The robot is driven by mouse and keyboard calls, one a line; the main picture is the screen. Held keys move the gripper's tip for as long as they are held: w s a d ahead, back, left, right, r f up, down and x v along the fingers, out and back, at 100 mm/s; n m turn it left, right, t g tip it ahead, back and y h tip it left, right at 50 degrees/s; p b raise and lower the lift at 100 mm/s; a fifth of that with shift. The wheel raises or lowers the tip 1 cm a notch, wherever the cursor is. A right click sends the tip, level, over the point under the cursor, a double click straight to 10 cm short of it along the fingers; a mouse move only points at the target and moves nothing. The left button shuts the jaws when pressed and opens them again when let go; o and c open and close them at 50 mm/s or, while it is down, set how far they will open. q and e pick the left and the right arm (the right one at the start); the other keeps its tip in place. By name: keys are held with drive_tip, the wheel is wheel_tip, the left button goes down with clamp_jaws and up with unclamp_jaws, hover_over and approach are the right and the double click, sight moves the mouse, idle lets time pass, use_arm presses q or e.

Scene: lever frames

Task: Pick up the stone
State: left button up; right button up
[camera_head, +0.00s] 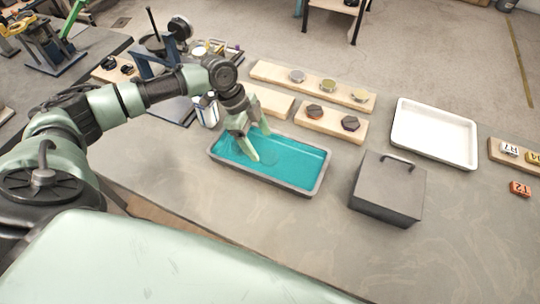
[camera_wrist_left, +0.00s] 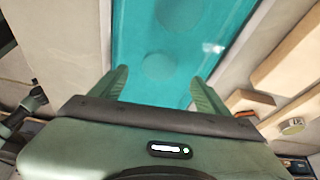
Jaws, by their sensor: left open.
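A grey-rimmed tray (camera_head: 309,190) holds a flat teal surface that looks like liquid. No stone shows clearly. In the left wrist view a faint round shape (camera_wrist_left: 159,66) lies in the teal, between and just beyond my fingertips, and a second round shape (camera_wrist_left: 176,14) lies farther up. I cannot tell whether either is the stone. My left gripper (camera_head: 256,144) is over the tray, pointing down, with its fingers apart and nothing between them. It also shows in the left wrist view (camera_wrist_left: 159,82). My right gripper is out of view.
Wooden boards with metal discs (camera_head: 328,86) and dark hexagonal pieces (camera_head: 350,123) lie behind the tray. A grey lidded box (camera_head: 388,187) stands to its right, with a white tray (camera_head: 435,117) behind. The bench front right is clear.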

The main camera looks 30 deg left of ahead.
sight(268, 156)
use_arm(q)
drive_tip(key=shift+s+d+f+p, duration=0.1)
drive_tip(key=shift+d+f+p, duration=0.15)
drive_tip(key=shift+d+p, duration=0.05)
drive_tip(key=p+x, duration=0.1)
drive_tip(key=x, duration=0.2)
drive_tip(key=shift+d+f, duration=0.1)
drive_tip(key=shift+f, duration=0.6)
drive_tip(key=c, duration=1.5)
drive_tip(key=shift+r, duration=0.1)
